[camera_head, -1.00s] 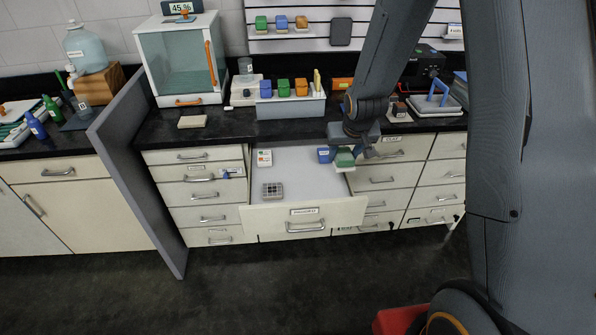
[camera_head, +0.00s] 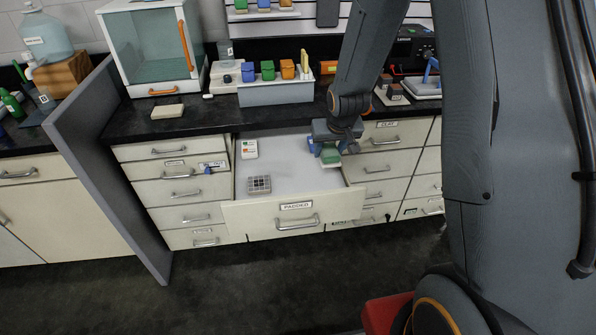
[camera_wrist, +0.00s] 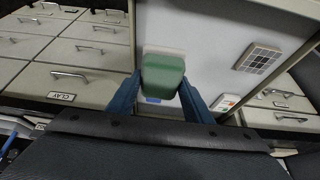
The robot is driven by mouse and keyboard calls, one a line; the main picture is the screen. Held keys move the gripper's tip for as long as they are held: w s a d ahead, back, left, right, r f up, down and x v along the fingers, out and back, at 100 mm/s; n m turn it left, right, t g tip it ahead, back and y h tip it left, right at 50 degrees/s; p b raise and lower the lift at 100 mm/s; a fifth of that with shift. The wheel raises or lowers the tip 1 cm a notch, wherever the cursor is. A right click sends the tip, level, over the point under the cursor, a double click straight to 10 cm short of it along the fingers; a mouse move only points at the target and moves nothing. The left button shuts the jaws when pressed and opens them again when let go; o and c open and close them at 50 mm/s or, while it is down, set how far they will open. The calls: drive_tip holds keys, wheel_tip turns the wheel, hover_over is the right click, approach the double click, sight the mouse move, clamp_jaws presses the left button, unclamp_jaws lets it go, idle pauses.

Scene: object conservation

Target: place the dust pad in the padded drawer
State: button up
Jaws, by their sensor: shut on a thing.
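The padded drawer (camera_head: 285,206), labelled PADDED, is pulled open below the dark counter. My gripper (camera_head: 329,146) is over the right part of the drawer. It is shut on a green block with a pale base, which I take as the dust pad (camera_head: 331,156). In the wrist view the dust pad (camera_wrist: 162,74) sits between my two blue fingers (camera_wrist: 160,96). Whether its base touches the drawer floor I cannot tell. A blue patch shows just left of the pad in the head view, partly hidden.
In the drawer lie a grey gridded block (camera_head: 259,184) at the front left and a small white labelled item (camera_head: 249,148) at the back left. The drawer's middle is clear. A grey bin (camera_head: 275,94) of coloured blocks and a glass cabinet (camera_head: 155,50) stand on the counter.

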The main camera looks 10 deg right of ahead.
sight(332, 161)
drive_tip(key=shift+f+p, duration=1.1)
drive_tip(key=shift+f, duration=3.55)
drive_tip(key=shift+f, duration=0.15)
drive_tip(key=o, duration=1)
drive_tip(key=shift+o, duration=0.2)
drive_tip(key=shift+r, duration=0.25)
drive_tip(key=b+v, duration=0.3)
drive_tip(key=v, duration=0.9)
drive_tip(key=s+r+g, duration=0.2)
drive_tip(key=s+r, duration=0.2)
drive_tip(key=s, duration=0.5)
drive_tip(key=s+a+r+g, duration=0.1)
drive_tip(key=s+r, duration=0.3)
drive_tip(key=s, duration=0.6)
drive_tip(key=shift+a+g, duration=0.15)
drive_tip(key=shift+g, duration=0.25)
